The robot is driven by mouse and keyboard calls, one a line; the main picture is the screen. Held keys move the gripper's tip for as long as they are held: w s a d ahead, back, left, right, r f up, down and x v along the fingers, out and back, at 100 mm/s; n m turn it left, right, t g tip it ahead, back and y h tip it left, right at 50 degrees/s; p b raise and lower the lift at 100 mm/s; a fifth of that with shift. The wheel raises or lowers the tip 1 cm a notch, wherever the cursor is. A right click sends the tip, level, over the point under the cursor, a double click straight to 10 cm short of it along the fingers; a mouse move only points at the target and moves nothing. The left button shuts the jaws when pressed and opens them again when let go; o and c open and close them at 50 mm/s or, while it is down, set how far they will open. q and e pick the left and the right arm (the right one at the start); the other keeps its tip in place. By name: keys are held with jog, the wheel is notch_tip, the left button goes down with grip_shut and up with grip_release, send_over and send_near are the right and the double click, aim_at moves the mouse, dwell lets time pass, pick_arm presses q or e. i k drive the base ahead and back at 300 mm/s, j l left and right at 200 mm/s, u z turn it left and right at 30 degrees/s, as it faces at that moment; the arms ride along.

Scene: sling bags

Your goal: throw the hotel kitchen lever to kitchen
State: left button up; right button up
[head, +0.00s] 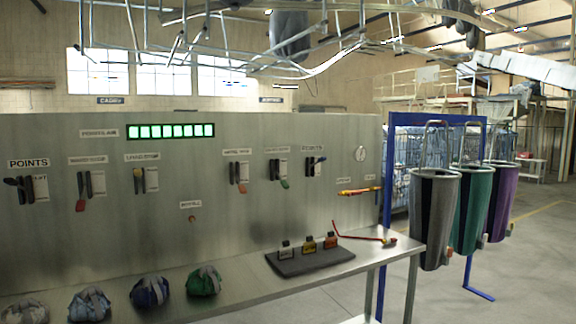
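A grey metal control panel (210,230) stands across the left and middle of the head view. It carries several small levers with labels. One lever (242,186) has a red-orange end hanging low, under a small label (237,152) that I cannot read surely. To its right, another lever (284,183) has a green end hanging low. Farther right, a lever (315,162) sits under another label. I cannot tell which one is the hotel kitchen lever. Neither of my grippers shows.
A metal shelf (330,262) runs below the panel, with several tied bundles (149,291) and a dark block (310,258) with small tagged pieces. Grey, green and purple bags (435,220) hang from a blue frame (387,170) at right. Overhead rails cross above. Floor is open at far right.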

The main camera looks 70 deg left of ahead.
aim_at(322, 160)
jog(key=j+u, duration=0.1)
jog(key=u, duration=2.05)
jog(key=i+l, duration=0.05)
